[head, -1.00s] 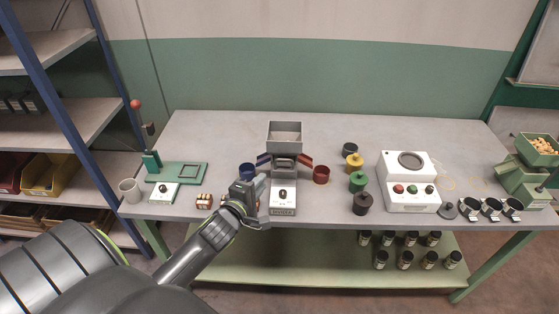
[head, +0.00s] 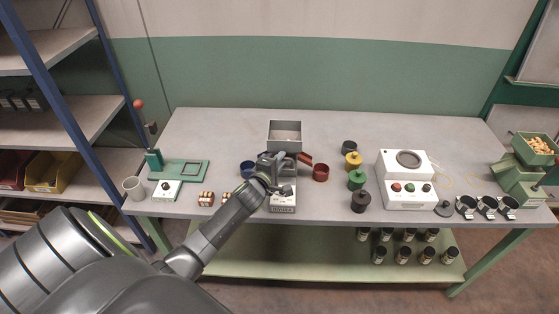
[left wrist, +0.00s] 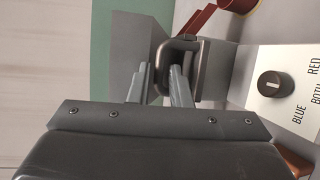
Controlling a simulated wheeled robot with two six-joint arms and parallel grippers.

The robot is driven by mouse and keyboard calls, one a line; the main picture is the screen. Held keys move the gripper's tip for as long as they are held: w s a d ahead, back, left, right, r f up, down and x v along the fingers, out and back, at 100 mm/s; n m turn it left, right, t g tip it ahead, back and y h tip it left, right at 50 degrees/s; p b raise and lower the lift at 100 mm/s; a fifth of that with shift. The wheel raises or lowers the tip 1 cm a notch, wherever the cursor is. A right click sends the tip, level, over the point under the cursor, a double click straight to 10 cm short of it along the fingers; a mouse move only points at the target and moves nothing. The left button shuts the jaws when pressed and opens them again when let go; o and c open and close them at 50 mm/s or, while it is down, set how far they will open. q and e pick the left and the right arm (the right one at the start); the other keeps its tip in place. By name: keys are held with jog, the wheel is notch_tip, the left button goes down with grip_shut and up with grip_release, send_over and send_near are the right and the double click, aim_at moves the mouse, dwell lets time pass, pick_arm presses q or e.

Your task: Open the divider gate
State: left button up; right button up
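The divider is a grey hopper (head: 285,133) at the middle of the bench, with a blue chute and a red chute (head: 305,158) leading off its lower part. My left gripper (head: 273,161) is in front of it and covers its lower front in the head view. In the left wrist view my left gripper (left wrist: 160,78) has its fingers apart, close to a dark loop-shaped handle (left wrist: 185,45) on the grey body. My right gripper is not in view.
Below the hopper a control box (head: 282,205) has a black knob (left wrist: 270,84), marked BLUE, BOTH and RED. Several coloured jars and a white box (head: 407,165) stand to the right.

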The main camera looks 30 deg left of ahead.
pick_arm(q)
jog(key=shift+c, duration=0.5)
grip_shut()
jog(key=s+d, duration=0.1)
jog(key=s+d+b, duration=0.1)
jog(key=s, duration=0.1)
jog(key=shift+s, duration=0.15)
jog(key=shift+o, duration=0.5)
grip_release()
